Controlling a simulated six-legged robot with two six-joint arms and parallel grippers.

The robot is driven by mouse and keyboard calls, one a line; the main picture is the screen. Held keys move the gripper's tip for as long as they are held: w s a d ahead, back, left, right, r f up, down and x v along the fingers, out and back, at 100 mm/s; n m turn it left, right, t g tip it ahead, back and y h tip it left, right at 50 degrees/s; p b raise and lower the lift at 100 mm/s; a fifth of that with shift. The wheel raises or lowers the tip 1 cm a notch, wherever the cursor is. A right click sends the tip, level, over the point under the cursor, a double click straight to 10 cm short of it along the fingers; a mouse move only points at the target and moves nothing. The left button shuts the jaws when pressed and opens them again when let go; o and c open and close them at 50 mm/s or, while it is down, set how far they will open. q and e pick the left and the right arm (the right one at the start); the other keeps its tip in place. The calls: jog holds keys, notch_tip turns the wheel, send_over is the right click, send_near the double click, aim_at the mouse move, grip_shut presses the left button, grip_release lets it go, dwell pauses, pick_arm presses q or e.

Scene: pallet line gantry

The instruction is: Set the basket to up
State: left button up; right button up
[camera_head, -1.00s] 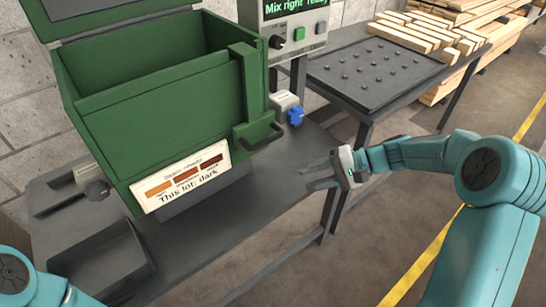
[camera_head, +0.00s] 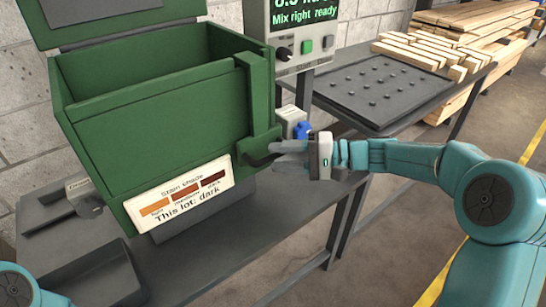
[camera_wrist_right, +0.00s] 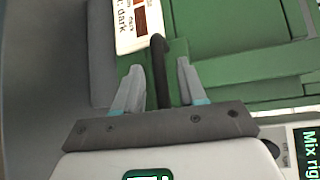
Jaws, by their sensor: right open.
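A green open-topped tank (camera_head: 150,130) stands on a dark bench. A green upright slide (camera_head: 258,95) runs down its right front corner, with a dark bar handle (camera_head: 252,160) at its lower end. The slide and handle seem to belong to the basket; the basket itself cannot be made out inside the tank. My right gripper (camera_head: 275,150) is open at the handle. In the right wrist view, the handle (camera_wrist_right: 160,75) passes between its two fingers, with gaps visible on both sides. My left gripper is out of view.
A control box (camera_head: 300,45) reads "Mix right ready". A blue knob (camera_head: 302,129) sits close behind my right gripper. A label (camera_head: 180,200) reads "This lot: dark". A dark tray (camera_head: 95,275) lies front left. A rack table (camera_head: 380,90) with timber stands behind right.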

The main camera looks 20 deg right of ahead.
jog(key=shift+x, duration=1.15)
jog(key=shift+w, duration=0.1)
jog(key=shift+d, duration=0.1)
grip_shut()
notch_tip(320, 180, up, 14)
jog(key=p, duration=0.6)
jog(key=shift+f, duration=0.15)
jog(key=shift+c, duration=0.3)
grip_release()
jog(key=shift+w, duration=0.1)
jog(key=shift+o, duration=0.3)
